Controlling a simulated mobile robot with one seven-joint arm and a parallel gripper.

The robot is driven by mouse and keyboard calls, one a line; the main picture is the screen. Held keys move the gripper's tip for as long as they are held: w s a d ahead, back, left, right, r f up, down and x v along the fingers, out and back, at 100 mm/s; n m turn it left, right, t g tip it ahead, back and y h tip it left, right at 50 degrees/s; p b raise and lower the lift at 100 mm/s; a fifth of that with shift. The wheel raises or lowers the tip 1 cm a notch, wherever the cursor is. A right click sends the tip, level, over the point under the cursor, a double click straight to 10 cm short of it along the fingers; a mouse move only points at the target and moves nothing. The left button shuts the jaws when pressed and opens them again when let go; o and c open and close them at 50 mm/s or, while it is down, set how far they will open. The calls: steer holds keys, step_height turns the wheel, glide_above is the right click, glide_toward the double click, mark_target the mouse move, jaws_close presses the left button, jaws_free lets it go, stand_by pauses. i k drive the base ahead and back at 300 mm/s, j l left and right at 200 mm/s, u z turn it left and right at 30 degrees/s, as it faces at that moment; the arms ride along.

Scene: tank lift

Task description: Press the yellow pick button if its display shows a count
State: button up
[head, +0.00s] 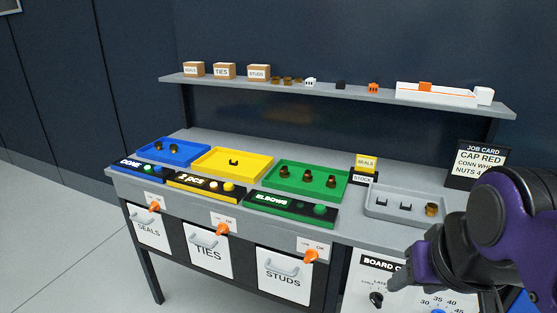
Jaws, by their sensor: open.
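The yellow tray (255,176) stands on the bench between the blue and green trays, with one small dark part in it. In front of it is the yellow pick panel (200,190), whose black display (189,181) reads "2 pcs". A small light-coloured round (213,185) and a larger yellow pick button (229,187) sit at the panel's right end. My gripper (420,266) is at the lower right, over the front of the bench, well to the right of the yellow button and touching nothing I can see. It is open and appears empty; its fingertips are dark and hard to separate.
The blue panel (142,168) reads "DONE"; the green panel (290,208) reads "ELBOWS". A grey tray (375,212), a stock sign (362,178) and a job card (478,165) stand at the right. A shelf (330,90) with boxes runs above. Labelled drawers (208,250) are below.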

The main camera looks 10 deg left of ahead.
mark_target(229, 186)
steer(key=u, duration=1.25)
steer(key=l+u, duration=0.25)
steer(key=l, duration=0.45)
steer(key=i+l, duration=0.2)
steer(key=i, duration=0.15)
